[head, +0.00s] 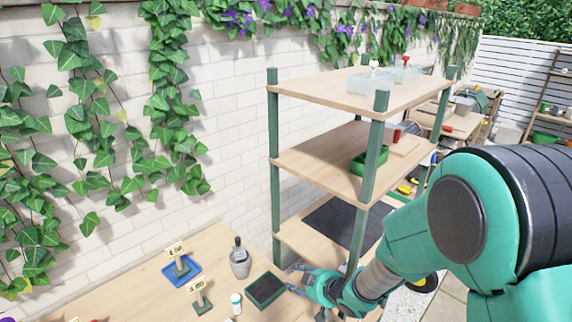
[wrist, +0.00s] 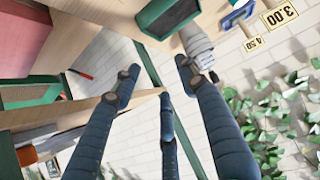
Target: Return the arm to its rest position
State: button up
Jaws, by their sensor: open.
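My gripper (head: 306,284) is at the right end of the wooden table (head: 130,285) in the head view, just right of a green tray with dark filling (head: 264,290). In the wrist view, my gripper (wrist: 158,72) has its dark blue fingers spread apart with nothing between them. The same green tray (wrist: 144,16) shows beyond the fingertips at the top. A grey scoop-like object (head: 239,260) stands behind the tray in the head view and also shows in the wrist view (wrist: 196,42). My arm reaches in from the right.
A three-level wooden shelf (head: 330,88) with green posts (head: 275,160) stands close behind my gripper and forearm. A blue tray (head: 170,272), price signs (head: 197,286) and a small white bottle (head: 236,303) are on the table. A white brick wall (head: 225,140) with ivy runs behind.

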jog(key=s+d+r+m+g+h+p, duration=0.1)
jog(key=s+d+r+m+h, duration=0.3)
jog(key=d+r, duration=0.5)
jog(key=s+d+r+m+h, duration=0.2)
jog(key=s+d+r+h, duration=0.1)
jog(key=s+d+r, duration=0.5)
jog(key=s+r+m+g+p, duration=0.2)
jog(key=s+r+p, duration=0.3)
jog(key=s+r, duration=1.5)
jog(key=shift+r+m+y+p, duration=0.4)
jog(key=shift+r+m, duration=0.2)
jog(key=shift+r, duration=0.05)
